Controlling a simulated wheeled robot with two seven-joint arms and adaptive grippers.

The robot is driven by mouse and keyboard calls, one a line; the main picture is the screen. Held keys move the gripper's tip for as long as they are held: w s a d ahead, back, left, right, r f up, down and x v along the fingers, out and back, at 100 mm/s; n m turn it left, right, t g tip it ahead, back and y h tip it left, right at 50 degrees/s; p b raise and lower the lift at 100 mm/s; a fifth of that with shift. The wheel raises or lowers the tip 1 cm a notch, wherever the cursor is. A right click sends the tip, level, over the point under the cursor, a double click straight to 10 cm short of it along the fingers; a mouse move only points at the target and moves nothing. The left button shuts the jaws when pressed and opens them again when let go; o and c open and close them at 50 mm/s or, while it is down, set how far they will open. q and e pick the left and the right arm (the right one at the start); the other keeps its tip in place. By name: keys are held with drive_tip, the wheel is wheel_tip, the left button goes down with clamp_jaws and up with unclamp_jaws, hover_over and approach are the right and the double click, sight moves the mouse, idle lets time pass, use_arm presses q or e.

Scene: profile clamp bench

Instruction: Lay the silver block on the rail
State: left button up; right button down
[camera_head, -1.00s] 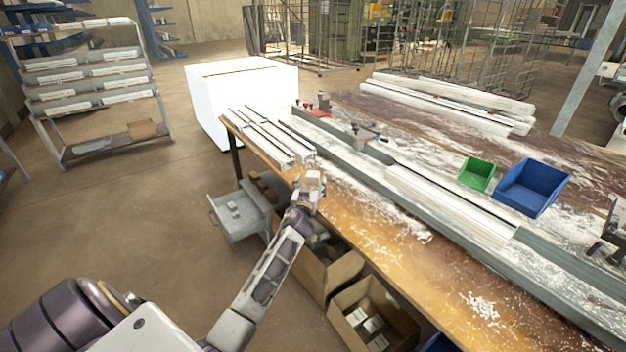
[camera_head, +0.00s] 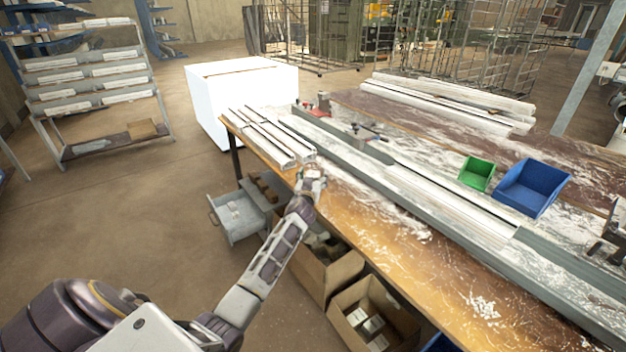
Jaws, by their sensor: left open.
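The long grey-green rail (camera_head: 568,260) runs along the bench from the back left to the front right. A white profile (camera_head: 450,203) lies along its middle stretch. My left gripper (camera_head: 313,176) is open at the bench's left edge, just in front of the ends of some pale profiles (camera_head: 268,138). It is small in view, and I cannot tell whether anything lies between its fingers. I cannot make out the silver block for certain. My right gripper is not in view.
Clamps with a red part (camera_head: 323,102) and a dark lever (camera_head: 372,132) stand at the rail's far part. A green bin (camera_head: 475,174) and a blue bin (camera_head: 531,188) stand behind it. An open drawer (camera_head: 236,222) and cardboard boxes (camera_head: 372,315) are below the bench's left edge.

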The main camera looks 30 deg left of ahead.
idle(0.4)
use_arm(q)
drive_tip(key=c, duration=1.3)
drive_tip(key=shift+o, duration=0.2)
drive_tip(key=shift+s+r, duration=0.1)
drive_tip(key=shift+r, duration=0.05)
